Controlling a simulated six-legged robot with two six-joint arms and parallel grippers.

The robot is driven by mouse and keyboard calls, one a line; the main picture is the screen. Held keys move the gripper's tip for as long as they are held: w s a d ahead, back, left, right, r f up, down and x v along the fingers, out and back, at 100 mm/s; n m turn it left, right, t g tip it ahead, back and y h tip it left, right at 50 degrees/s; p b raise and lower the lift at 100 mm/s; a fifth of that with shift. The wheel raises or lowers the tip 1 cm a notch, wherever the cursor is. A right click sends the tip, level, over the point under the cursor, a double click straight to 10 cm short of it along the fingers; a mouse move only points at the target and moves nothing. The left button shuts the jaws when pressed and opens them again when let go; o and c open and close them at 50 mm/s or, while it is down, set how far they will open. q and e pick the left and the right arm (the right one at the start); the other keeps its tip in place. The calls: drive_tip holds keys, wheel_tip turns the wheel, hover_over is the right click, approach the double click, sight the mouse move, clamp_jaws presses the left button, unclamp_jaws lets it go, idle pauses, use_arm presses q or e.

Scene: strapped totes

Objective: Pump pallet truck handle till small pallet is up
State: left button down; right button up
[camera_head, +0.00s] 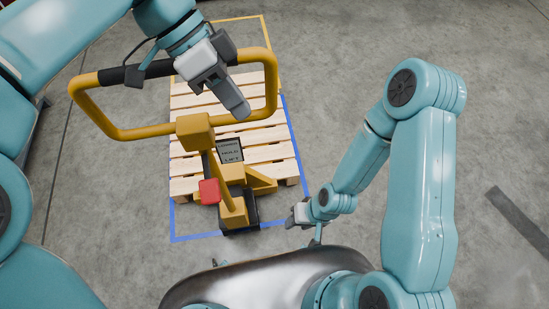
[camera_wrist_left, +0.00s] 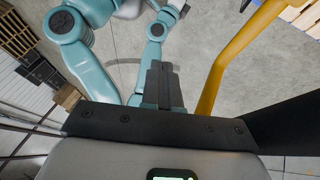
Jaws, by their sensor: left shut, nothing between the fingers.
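The pallet truck's yellow handle loop (camera_head: 141,131) with its black grip (camera_head: 122,75) stands on the left in the head view. The loop bar (camera_wrist_left: 212,85) and black grip (camera_wrist_left: 295,125) also show in the left wrist view. My left gripper (camera_head: 238,106) is shut and empty, its fingers over the inside of the loop. In the wrist view its fingers (camera_wrist_left: 160,85) lie together, apart from the yellow bar. The small wooden pallet (camera_head: 273,154) lies behind the truck's yellow body (camera_head: 235,212); its height is hard to judge. My right gripper (camera_head: 300,213) is low, right of the truck; its jaws are unclear.
A sign (camera_head: 230,151) reading LOWER, HOLD, LIFT and a red block (camera_head: 210,192) are on the truck. Blue floor tape (camera_head: 293,140) and yellow tape (camera_head: 268,30) frame the pallet. Stacked wooden pallets (camera_wrist_left: 22,30) show in the wrist view.

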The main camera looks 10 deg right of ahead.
use_arm(q)
drive_tip(key=s+x, duration=0.2)
drive_tip(key=x, duration=1)
drive_tip(key=shift+s, duration=0.25)
drive_tip(key=shift+r, duration=0.1)
idle(0.4)
idle(0.5)
